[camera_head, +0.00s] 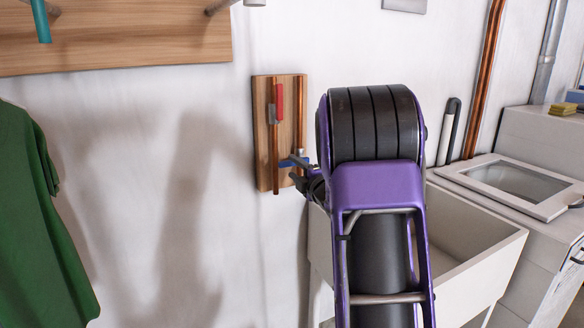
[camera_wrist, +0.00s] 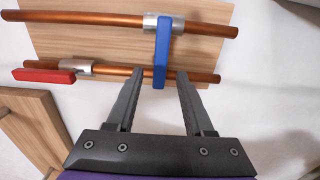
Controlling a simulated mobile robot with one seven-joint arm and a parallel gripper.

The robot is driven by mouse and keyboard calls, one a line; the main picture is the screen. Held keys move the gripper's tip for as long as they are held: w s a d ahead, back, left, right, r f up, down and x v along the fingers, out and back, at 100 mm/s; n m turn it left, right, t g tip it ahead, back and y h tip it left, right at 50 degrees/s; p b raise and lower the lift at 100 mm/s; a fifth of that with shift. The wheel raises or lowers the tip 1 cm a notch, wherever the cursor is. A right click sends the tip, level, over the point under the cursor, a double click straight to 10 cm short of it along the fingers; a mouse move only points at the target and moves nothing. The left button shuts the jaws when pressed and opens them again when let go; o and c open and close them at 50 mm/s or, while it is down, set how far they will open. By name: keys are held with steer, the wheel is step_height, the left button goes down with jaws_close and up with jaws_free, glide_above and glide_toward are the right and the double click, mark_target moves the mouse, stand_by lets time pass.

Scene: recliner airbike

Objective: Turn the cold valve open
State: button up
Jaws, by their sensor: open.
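The cold valve has a blue handle (camera_wrist: 163,45) on a silver body on one copper pipe. The handle lies across its pipe and reaches toward the second pipe. It also shows small in the head view (camera_head: 287,162), partly covered by my gripper. My gripper (camera_wrist: 159,77) is open. In the wrist view its two dark fingers stand on either side of the blue handle's free end, with a gap on both sides. In the head view my gripper (camera_head: 297,170) is at the lower part of the board.
A red handle (camera_wrist: 45,76) lies along the other copper pipe; it is upright in the head view (camera_head: 279,101). Both pipes run over a wooden board (camera_head: 264,130). A white sink (camera_head: 497,262) stands right, behind my arm. A green shirt (camera_head: 35,215) hangs left.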

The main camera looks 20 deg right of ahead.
steer(key=shift+w, duration=0.95)
jaws_close()
stand_by(0.8)
